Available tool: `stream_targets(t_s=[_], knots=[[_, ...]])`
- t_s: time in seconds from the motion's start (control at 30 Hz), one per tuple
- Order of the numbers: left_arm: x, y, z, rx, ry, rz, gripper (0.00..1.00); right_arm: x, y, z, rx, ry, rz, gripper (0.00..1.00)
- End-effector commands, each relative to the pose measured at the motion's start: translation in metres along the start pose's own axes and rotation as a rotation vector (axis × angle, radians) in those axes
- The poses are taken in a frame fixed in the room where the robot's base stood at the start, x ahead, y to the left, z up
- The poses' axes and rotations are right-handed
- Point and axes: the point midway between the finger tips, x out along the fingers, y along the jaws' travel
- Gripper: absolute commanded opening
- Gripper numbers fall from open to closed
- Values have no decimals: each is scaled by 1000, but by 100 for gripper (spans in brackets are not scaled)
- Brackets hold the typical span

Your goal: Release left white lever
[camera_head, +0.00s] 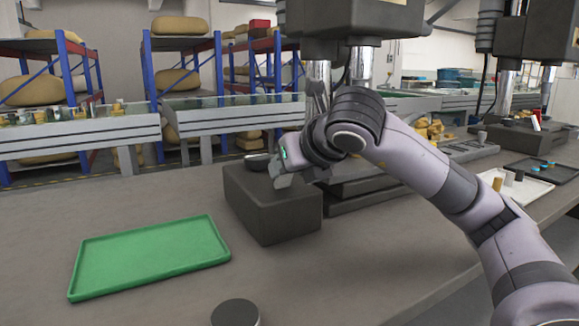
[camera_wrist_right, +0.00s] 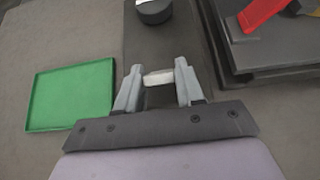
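The white lever (camera_wrist_right: 158,77) shows as a short pale bar between the fingers of my right gripper (camera_wrist_right: 158,70) in the right wrist view. Both fingertips appear to bear on its ends. In the head view my right gripper (camera_head: 283,170) is at the top of the dark grey box (camera_head: 272,215), and it hides the lever there. The box also shows in the right wrist view (camera_wrist_right: 160,45). My left gripper is in neither view.
A green tray (camera_head: 150,257) lies left of the box. A dark round piece (camera_head: 258,161) is on the box top behind my gripper. A dark cylinder (camera_head: 235,313) stands at the front edge. A red part (camera_wrist_right: 262,12) shows at upper right. The table's left front is clear.

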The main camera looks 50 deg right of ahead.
Motion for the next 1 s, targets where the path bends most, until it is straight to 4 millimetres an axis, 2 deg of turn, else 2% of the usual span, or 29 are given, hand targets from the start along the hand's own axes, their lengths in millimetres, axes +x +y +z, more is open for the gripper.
stream_targets(t_s=[0.03, 0.07, 0.37, 0.47, 0.8, 1.0], knots=[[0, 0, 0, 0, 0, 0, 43, -1, 0, 1, 0, -3, 0, 53], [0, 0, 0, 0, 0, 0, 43, -1, 0, 1, 0, -3, 0, 57], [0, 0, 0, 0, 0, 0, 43, -2, 0, 0, 0, -1, 0, 57], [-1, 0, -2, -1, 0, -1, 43, -10, 0, 2, 0, -4, 1, 57], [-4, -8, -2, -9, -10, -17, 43, -63, 0, 2, 0, -4, 1, 57], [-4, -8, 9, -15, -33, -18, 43, -72, 0, 1, 0, -3, 0, 57]])
